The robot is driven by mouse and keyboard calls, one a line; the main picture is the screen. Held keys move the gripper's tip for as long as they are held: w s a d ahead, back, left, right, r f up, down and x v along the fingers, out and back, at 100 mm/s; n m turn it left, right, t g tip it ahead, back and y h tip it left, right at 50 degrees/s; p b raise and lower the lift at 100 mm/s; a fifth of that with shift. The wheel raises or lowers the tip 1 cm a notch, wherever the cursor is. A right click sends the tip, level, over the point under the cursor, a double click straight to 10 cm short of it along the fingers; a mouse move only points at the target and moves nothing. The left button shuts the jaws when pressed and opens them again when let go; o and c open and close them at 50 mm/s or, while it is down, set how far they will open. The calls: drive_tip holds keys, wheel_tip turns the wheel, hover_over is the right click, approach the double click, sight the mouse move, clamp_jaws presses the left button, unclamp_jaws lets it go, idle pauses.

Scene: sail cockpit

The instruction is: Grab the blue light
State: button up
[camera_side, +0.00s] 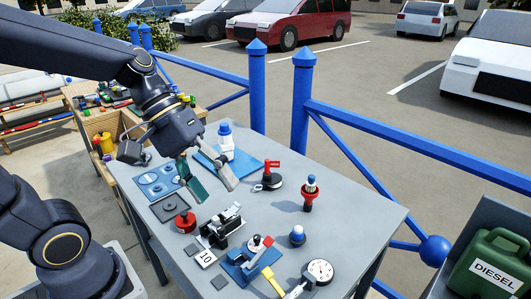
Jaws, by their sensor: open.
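Several small items with blue tops stand on the grey table (375,222), and I cannot tell for sure which one is the blue light. One is a small blue dome on a pale base (297,236) near the front right. One is a red stand with a blue cap (310,192) at the right. One is a white body with a blue top (226,142) at the back, on a blue plate. My gripper (216,191) is open, pointing down over the left middle of the table, in front of the white body. Nothing shows between its fingers.
A black and red switch (270,176), a red knob (185,221), a black metal clamp (220,228), a dial gauge (319,271) and a yellow-handled tool (271,281) stand around the table. Blue railings (400,140) run behind it. The table's right side is clear.

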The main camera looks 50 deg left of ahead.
drive_tip(key=w+a+f+n+t+h, duration=0.25)
drive_tip(key=w+f+n+h, duration=0.35)
drive_tip(key=w+n, duration=0.55)
drive_tip(key=w+a+f+n+t+y, duration=0.1)
drive_tip(key=w+a+f+n+t, duration=0.15)
drive_tip(key=a+f+n, duration=0.4)
approach(294, 228)
drive_tip(key=shift+n+y, duration=0.3)
drive_tip(key=x, duration=0.6)
drive_tip(key=shift+w+a+f, duration=0.2)
drive_tip(key=shift+s+d+r+x, duration=0.1)
drive_tip(key=shift+x, duration=0.8)
drive_tip(key=shift+s+d+r+x, duration=0.1)
drive_tip(key=shift+x, duration=0.85)
drive_tip(key=shift+s+d+r+x, duration=0.1)
drive_tip(key=shift+x, duration=0.8)
drive_tip(key=shift+c, duration=0.4)
clamp_jaws()
